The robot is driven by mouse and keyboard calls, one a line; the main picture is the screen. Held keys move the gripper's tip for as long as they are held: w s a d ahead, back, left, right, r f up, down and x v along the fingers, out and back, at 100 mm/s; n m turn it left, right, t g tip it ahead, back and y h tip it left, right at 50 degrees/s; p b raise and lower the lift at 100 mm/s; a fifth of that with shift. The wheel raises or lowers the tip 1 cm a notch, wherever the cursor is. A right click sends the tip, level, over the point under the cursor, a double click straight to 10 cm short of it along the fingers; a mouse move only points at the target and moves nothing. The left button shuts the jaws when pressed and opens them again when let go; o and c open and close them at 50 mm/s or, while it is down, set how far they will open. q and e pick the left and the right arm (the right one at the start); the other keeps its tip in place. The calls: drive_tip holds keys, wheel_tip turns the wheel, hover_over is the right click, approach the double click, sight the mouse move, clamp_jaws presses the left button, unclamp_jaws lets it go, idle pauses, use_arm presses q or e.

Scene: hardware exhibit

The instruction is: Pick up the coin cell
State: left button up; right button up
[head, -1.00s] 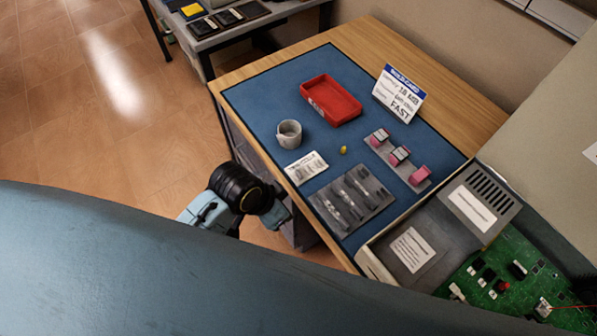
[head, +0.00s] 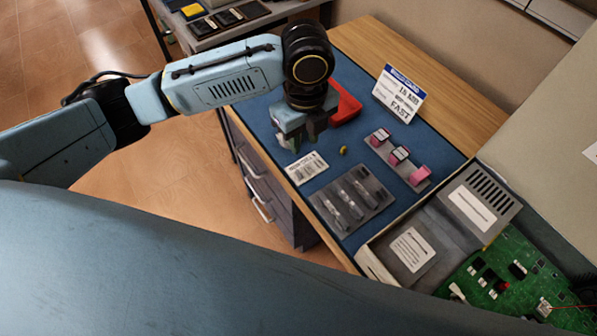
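No object in the head view is clearly recognisable as a coin cell. A small yellowish round object (head: 343,150) lies on the blue mat (head: 357,78), too small to identify for sure. My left gripper (head: 301,140) points down over the mat, to the left of that object and apart from it. It covers most of the grey-white cup seen there earlier. Whether its fingers are apart or closed is not clear, and no held object shows. My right gripper is not in view.
A red tray (head: 347,104) is partly hidden behind my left gripper. A white label card (head: 306,168), a grey holder with metal tools (head: 352,198), a strip with pink items (head: 398,157) and a sign (head: 398,94) surround the small object. A grey case (head: 432,238) stands at right.

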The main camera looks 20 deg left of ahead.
use_arm(q)
drive_tip(key=b, duration=0.1)
hover_over(300, 173)
drive_tip(key=f, duration=0.7)
drive_tip(key=shift+s+d+f, duration=0.1)
drive_tip(key=shift+d+f, duration=0.25)
drive_tip(key=shift+a+f+b, duration=0.2)
drive_tip(key=shift+f+b, duration=0.05)
drive_tip(key=shift+f, duration=1.1)
drive_tip(key=shift+a+f+b, duration=0.2)
drive_tip(key=shift+f, duration=1.1)
clamp_jaws()
